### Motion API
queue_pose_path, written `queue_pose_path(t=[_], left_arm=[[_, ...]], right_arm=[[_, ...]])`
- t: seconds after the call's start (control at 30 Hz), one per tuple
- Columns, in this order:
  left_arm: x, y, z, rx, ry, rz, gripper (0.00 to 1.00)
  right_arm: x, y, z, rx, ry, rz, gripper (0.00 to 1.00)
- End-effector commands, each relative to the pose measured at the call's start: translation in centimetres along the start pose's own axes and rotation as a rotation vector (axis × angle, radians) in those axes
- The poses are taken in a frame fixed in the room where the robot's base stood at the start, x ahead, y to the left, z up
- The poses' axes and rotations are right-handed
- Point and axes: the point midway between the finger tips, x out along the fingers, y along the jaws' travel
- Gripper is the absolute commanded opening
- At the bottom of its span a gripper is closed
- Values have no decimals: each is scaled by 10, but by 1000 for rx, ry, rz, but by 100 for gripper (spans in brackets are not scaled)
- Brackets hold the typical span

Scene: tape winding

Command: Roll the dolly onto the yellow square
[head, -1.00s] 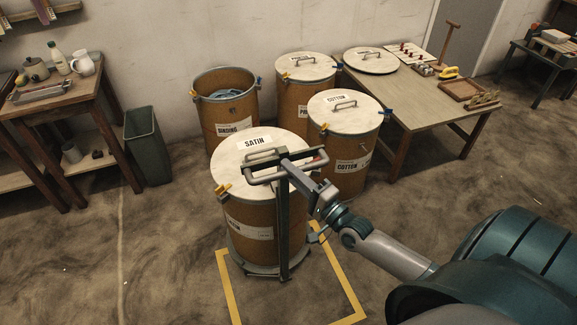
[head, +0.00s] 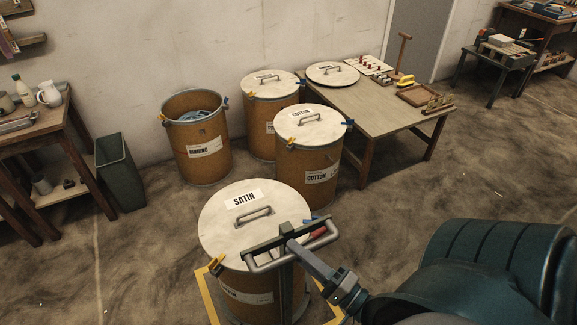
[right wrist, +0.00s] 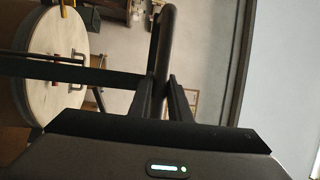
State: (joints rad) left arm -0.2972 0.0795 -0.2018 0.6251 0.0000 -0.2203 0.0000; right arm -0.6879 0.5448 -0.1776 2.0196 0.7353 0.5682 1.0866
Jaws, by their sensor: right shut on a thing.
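The dolly carries a brown drum with a pale lid (head: 225,222) marked SATIN. The dolly's grey push handle (head: 300,256) stands on my side of the drum. My right gripper (head: 289,232) is shut on this handle. In the right wrist view, the handle bar (right wrist: 164,45) runs between the fingers of the right gripper (right wrist: 162,92), and the drum lid (right wrist: 60,70) shows at left. The yellow square (head: 207,292) is a floor outline showing left and right of the drum. My left gripper is not in view.
An open drum (head: 200,145), a closed drum (head: 270,85) and the COTTON drum (head: 310,128) stand behind. A work table (head: 395,115) is at back right, a bin (head: 120,172) at left. The floor (head: 430,190) right of the drums is clear.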

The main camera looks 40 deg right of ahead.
Motion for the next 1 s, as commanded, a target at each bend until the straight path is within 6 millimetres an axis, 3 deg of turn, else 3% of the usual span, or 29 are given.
queue_pose_path(t=[0.2, 0.53, 0.57, 0.63, 1.0], left_arm=[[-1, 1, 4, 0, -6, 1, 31], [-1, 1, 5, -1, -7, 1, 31], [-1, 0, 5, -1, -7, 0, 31], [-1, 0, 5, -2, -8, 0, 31], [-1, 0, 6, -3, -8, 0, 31]], right_arm=[[-12, -1, 5, 0, -2, 3, 0], [-12, -1, 5, -1, -1, 2, 0], [-12, -1, 5, -1, -1, 2, 22], [-12, -2, 5, -1, -1, 1, 36], [-12, -2, 5, -1, 0, -1, 36]])
